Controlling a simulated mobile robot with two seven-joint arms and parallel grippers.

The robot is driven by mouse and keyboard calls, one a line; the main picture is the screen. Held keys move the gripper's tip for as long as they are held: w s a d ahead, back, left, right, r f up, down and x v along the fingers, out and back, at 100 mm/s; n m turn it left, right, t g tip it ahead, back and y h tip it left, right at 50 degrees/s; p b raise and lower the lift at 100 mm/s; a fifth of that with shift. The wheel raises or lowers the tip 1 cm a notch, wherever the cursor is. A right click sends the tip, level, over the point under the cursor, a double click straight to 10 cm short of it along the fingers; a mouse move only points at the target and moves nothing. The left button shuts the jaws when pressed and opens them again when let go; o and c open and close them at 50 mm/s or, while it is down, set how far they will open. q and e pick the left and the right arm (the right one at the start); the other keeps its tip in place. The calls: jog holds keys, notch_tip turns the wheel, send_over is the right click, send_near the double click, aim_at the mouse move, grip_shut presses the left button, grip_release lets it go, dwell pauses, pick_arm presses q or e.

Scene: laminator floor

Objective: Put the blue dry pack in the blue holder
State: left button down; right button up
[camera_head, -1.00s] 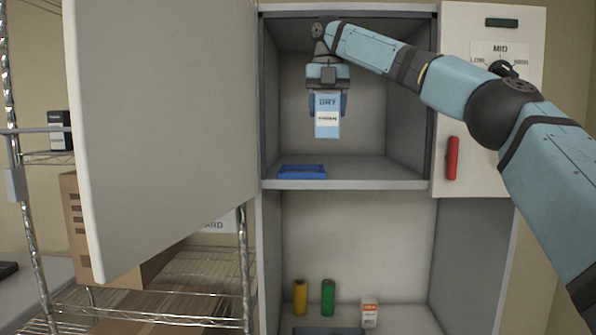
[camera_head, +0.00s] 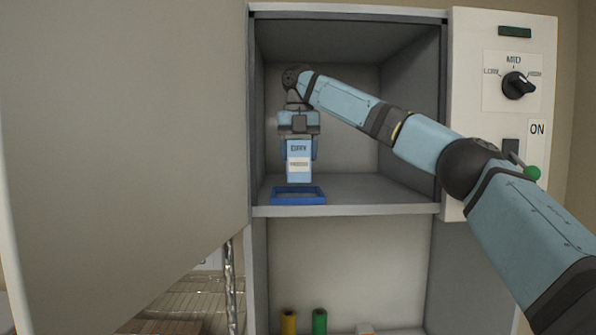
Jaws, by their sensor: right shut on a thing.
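The blue dry pack (camera_head: 299,174) is a light blue packet marked DRY with a white label, hanging upright inside the upper cabinet compartment. My right gripper (camera_head: 298,150) is shut on its upper part from above. The blue holder (camera_head: 299,201) is a dark blue, low rectangular frame on the compartment floor near its front left. The pack's lower end is just above the holder's back edge in the picture, and whether it is over the opening in depth I cannot tell. My left gripper is not in view.
The open cabinet door (camera_head: 120,140) fills the left side. The control panel (camera_head: 515,75) with a MID dial and an ON label is at the right. Below the compartment shelf stand a yellow cylinder (camera_head: 288,321) and a green cylinder (camera_head: 320,320). The compartment floor right of the holder is clear.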

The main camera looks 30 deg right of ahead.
aim_at(297, 168)
jog(key=f, duration=0.3)
jog(key=shift+w+a+f, duration=0.1)
jog(key=shift+a+f, duration=0.15)
jog(key=shift+d+f, duration=0.15)
jog(key=shift+f, duration=0.1)
jog(key=o, duration=1)
jog(key=shift+o, duration=0.2)
jog(key=shift+r, duration=2.8)
jog(key=shift+f, duration=0.1)
